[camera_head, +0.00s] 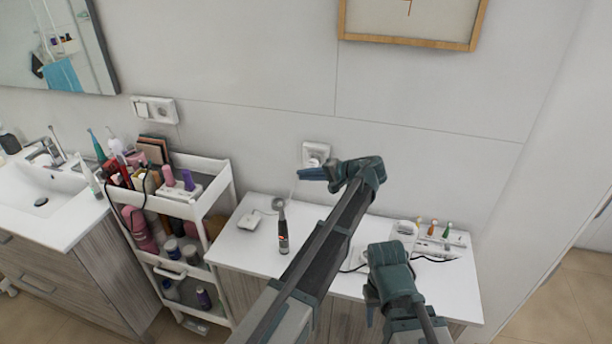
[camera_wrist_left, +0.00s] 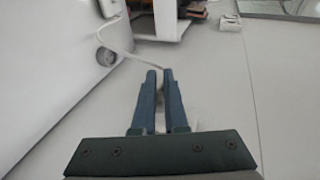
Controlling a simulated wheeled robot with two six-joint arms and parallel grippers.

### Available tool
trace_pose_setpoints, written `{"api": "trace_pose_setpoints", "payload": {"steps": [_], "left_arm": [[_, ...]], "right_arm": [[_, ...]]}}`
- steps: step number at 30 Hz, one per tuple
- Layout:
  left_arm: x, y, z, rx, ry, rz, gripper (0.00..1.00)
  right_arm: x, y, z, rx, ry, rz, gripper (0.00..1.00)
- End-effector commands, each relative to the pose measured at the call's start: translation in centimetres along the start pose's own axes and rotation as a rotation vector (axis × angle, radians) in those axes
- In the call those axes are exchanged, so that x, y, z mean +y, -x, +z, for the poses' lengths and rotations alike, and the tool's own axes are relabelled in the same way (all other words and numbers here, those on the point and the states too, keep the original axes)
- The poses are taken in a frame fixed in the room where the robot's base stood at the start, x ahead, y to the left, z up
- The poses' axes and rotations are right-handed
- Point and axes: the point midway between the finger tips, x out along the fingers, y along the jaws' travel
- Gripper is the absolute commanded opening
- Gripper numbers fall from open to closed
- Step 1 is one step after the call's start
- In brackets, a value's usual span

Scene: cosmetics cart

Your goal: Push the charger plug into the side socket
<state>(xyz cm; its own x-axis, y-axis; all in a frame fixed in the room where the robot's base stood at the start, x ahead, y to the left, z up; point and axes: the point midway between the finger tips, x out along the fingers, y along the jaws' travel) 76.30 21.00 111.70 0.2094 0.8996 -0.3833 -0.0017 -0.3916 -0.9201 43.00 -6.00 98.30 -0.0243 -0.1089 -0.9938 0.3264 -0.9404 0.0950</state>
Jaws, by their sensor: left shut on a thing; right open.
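The side socket (camera_head: 317,149) is a white plate on the wall above the low white cabinet. My left gripper (camera_head: 312,174) is just below and in front of it, its blue fingers pointing left. In the left wrist view its fingers (camera_wrist_left: 160,78) are close together, shut on the charger plug, which the fingers mostly hide. Whether the plug touches the socket I cannot tell. My right gripper (camera_head: 371,303) is open, low over the cabinet's front right.
An upright dark-handled device (camera_head: 283,238) with a round head stands on the cabinet top (camera_head: 240,247). A white holder with brushes (camera_head: 440,242) is at right. A loaded cart (camera_head: 226,180) stands left. Another wall plate (camera_head: 154,110) is above the cart.

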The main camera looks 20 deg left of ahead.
Motion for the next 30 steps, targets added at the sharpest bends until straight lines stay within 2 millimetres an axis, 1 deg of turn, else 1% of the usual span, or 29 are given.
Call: {"api": "trace_pose_setpoints", "payload": {"steps": [30], "left_arm": [[0.0, -0.5, -2.3, 0.000, 0.000, 0.000, 0.00]], "right_arm": [[0.0, 0.0, 0.0, 0.000, 0.000, 0.000, 0.50]]}}
